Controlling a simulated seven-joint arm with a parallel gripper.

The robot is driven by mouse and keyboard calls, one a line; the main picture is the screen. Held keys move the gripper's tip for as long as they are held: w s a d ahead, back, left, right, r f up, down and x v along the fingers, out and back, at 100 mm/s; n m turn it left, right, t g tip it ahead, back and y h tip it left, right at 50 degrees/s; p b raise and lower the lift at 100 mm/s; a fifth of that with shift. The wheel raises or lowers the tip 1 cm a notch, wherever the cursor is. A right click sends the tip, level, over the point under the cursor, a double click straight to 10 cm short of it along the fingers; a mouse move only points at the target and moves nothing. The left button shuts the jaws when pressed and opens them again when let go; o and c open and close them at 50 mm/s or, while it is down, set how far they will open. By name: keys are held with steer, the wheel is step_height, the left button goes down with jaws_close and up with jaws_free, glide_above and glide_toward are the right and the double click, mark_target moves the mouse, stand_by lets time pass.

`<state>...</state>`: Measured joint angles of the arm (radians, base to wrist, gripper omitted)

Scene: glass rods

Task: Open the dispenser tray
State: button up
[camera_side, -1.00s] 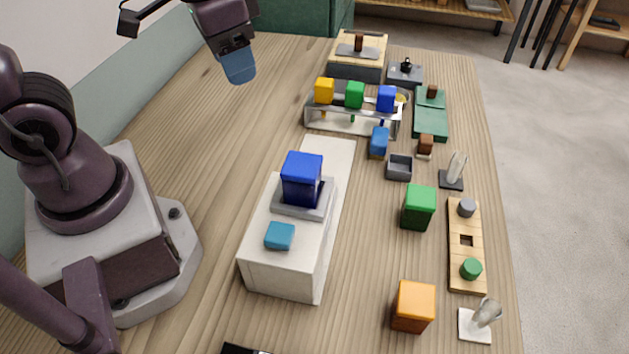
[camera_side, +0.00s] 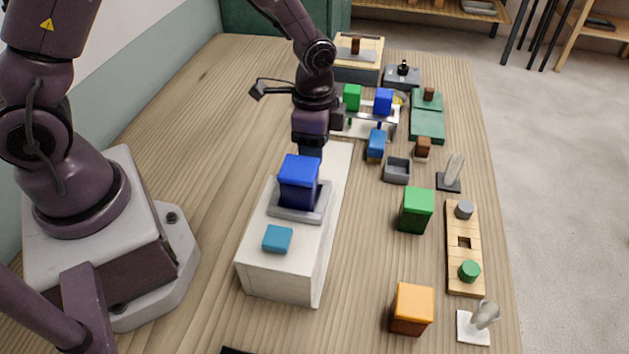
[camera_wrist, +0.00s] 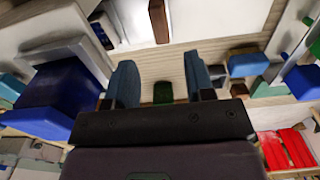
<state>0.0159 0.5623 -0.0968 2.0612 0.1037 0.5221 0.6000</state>
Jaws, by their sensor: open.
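No part is labelled as the dispenser tray, so I cannot tell which thing it is. A box with a wooden top and a brown knob (camera_side: 355,46) stands at the far end of the table. A green piece with a small brown knob (camera_side: 429,94) lies to its right. A white block (camera_side: 280,274) carries a dark blue box (camera_side: 299,184) in a grey holder and a teal pad (camera_side: 277,239). My gripper (camera_side: 311,149) points down just behind the dark blue box, which partly hides it. In the wrist view my gripper (camera_wrist: 161,85) has its blue fingers apart, with nothing held.
A rack with green and blue blocks (camera_side: 383,101) stands just behind my gripper, partly hidden by my arm. A blue block (camera_side: 376,144), grey open box (camera_side: 397,170), green box (camera_side: 415,210) and orange box (camera_side: 412,308) stand to the right. The table's left back is clear.

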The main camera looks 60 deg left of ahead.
step_height(320, 180, down, 10)
steer(key=shift+r, duration=0.15)
steer(key=shift+c, duration=0.5)
